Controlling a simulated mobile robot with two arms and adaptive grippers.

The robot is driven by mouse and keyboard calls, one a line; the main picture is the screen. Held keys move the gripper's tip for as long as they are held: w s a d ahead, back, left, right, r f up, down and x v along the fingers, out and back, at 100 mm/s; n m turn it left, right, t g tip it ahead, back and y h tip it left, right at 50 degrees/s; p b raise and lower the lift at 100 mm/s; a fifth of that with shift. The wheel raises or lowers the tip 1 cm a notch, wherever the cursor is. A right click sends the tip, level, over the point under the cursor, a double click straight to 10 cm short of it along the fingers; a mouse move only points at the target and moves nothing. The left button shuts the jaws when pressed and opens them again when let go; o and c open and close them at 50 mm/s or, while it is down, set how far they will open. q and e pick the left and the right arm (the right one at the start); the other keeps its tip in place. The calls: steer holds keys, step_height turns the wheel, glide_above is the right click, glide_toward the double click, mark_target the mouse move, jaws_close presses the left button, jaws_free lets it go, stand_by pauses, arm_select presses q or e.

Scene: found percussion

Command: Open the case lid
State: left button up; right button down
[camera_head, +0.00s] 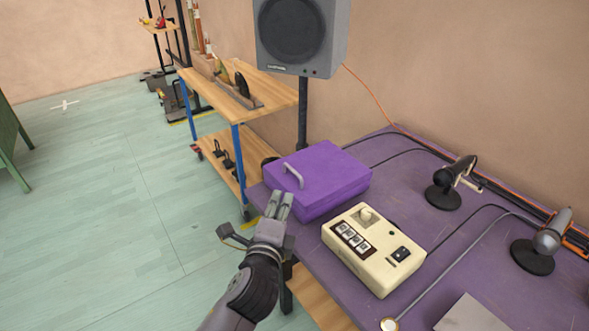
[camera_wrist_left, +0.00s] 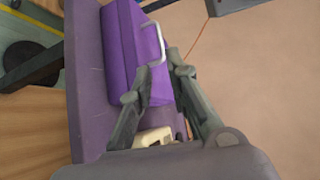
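The purple case (camera_head: 325,182) sits shut on the purple table near its left end. A grey bar handle (camera_head: 292,174) stands on its lid. In the left wrist view the case (camera_wrist_left: 122,45) and its pale handle (camera_wrist_left: 157,42) lie beyond the fingers. My left gripper (camera_head: 280,200) is just in front of the case's near left side, below the handle in the picture. Its fingers (camera_wrist_left: 158,66) are apart with nothing between them, and the handle shows just past their tips. I cannot tell whether a finger touches the case. My right gripper is not in view.
A cream box with buttons (camera_head: 373,250) stands close to the right of the case. Two microphones on black bases (camera_head: 445,192) and several cables lie further right on the table (camera_head: 460,245). A speaker on a pole (camera_head: 302,35) rises behind the case. A wooden cart (camera_head: 270,95) stands behind left.

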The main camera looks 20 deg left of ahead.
mark_target(292, 170)
arm_select(q)
steer(key=w, duration=0.5)
steer(key=w+a+f, duration=0.1)
steer(key=w, duration=0.4)
steer(key=w+a+f, duration=0.1)
steer(key=w, duration=0.4)
steer(key=shift+c, duration=0.5)
jaws_close()
